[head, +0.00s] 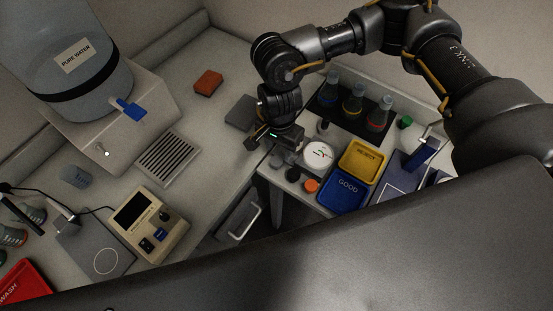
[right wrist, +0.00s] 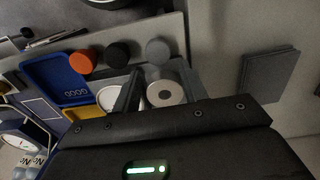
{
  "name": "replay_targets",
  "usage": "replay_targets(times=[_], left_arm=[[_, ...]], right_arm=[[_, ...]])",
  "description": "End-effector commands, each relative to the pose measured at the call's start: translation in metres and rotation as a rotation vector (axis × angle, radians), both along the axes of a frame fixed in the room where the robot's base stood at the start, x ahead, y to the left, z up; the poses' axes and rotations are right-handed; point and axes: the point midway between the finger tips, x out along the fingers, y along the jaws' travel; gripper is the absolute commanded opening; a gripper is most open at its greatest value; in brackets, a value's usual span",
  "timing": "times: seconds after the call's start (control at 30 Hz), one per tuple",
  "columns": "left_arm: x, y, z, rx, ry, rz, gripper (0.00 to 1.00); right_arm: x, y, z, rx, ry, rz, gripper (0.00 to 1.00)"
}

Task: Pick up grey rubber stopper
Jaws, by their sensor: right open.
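My right gripper (head: 279,150) points down over the table at the left of the trays, with its jaws open. In the right wrist view, a pale round piece with a small hole in its top (right wrist: 165,93) sits between the two fingers. A plain grey round piece (right wrist: 157,51) stands just beyond the fingertips, beside a black one (right wrist: 117,54) and an orange one (right wrist: 78,62). I cannot tell for sure which of the two pale or grey pieces is the grey rubber stopper. The gripper partly hides this group in the head view. My left gripper is not in view.
The blue GOOD tray (head: 347,191) and yellow REJECT tray (head: 363,160) lie right of the gripper, near a white round dish (head: 318,153). Several bottles stand in a black rack (head: 328,109) behind. A dark grey block (head: 241,112) lies to the left.

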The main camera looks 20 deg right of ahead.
Motion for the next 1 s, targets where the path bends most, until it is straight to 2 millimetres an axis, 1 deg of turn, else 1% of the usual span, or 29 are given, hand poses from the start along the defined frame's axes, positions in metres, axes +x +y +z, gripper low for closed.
replay_targets(times=[0.03,0.1,0.17,0.27,0.33,0.4,0.5,0.6,0.77,1.0], left_arm=[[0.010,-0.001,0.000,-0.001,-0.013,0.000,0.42],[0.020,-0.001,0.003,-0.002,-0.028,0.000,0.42],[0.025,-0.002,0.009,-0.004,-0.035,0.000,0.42],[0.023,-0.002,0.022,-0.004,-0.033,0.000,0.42],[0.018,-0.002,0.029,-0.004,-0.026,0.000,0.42],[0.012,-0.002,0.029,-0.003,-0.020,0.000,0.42],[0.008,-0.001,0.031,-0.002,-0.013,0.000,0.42],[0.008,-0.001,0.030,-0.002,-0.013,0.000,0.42],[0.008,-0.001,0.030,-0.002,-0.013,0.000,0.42],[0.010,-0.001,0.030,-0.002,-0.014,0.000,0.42]], right_arm=[[0.000,0.000,0.000,0.000,0.000,0.001,0.43],[0.000,0.001,-0.001,0.000,0.000,0.002,0.43],[-0.001,0.002,-0.004,-0.001,0.003,0.002,0.43],[-0.004,0.006,-0.017,-0.003,0.004,0.001,0.43],[-0.006,0.009,-0.027,-0.003,0.004,0.001,0.43],[-0.005,0.009,-0.039,0.000,0.003,-0.001,0.43],[-0.005,0.009,-0.048,0.000,0.001,0.000,0.43],[-0.004,0.009,-0.052,0.000,0.000,0.002,0.43],[-0.004,0.009,-0.052,0.000,0.000,0.003,0.43],[-0.004,0.009,-0.052,0.000,0.000,0.002,0.12]])
